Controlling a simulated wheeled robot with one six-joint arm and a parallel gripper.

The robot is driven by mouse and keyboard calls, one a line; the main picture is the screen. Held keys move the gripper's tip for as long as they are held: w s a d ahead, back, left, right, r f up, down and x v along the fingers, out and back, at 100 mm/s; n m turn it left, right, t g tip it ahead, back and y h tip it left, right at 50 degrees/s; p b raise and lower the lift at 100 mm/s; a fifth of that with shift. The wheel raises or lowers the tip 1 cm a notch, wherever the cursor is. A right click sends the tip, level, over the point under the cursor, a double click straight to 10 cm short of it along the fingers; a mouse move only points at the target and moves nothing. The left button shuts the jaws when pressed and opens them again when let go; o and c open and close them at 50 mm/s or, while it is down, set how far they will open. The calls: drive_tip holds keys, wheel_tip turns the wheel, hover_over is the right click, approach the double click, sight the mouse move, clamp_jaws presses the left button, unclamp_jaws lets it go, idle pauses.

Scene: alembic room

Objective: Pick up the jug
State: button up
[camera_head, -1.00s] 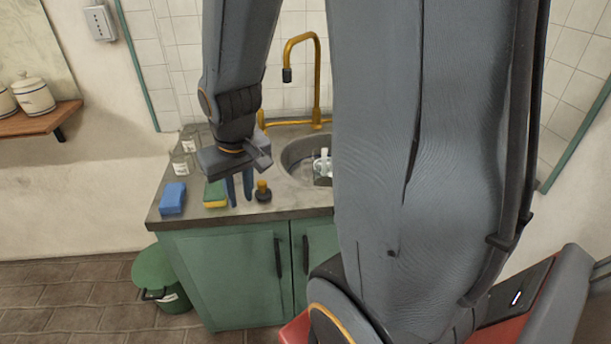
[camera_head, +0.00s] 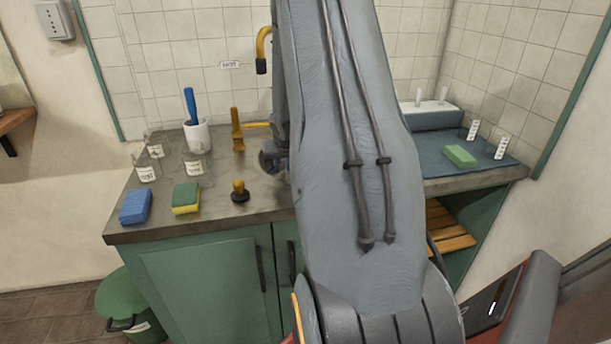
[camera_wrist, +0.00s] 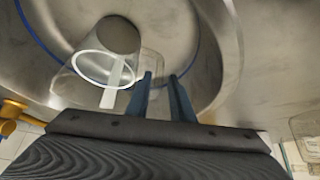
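A clear jug-like vessel with a pale rim and a white strip (camera_wrist: 112,88) is in the round metal sink basin (camera_wrist: 215,45) in the wrist view. My gripper (camera_wrist: 160,78) shows there with its two blue fingers apart and nothing visibly held between them. The fingers point into the basin, to the right of the vessel in the picture. A fainter clear outline lies behind the fingertips; I cannot tell whether it is the vessel's handle or another glass. In the head view my arm hides the sink, the vessel and my fingers.
On the counter (camera_head: 145,218) stand a blue sponge (camera_head: 136,206), a green-yellow sponge (camera_head: 186,198), a black stopper with a wooden knob (camera_head: 239,192), a white cup (camera_head: 197,135) and several labelled glasses. A yellow tap (camera_head: 263,45) rises behind. A blue mat (camera_head: 430,165) lies at right.

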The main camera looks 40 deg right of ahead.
sight(283, 168)
drive_tip(key=b+x, duration=0.1)
drive_tip(key=x, duration=0.4)
drive_tip(key=shift+r, duration=0.1)
clamp_jaws()
idle(0.5)
idle(0.7)
drive_tip(key=shift+w+d+r, duration=0.1)
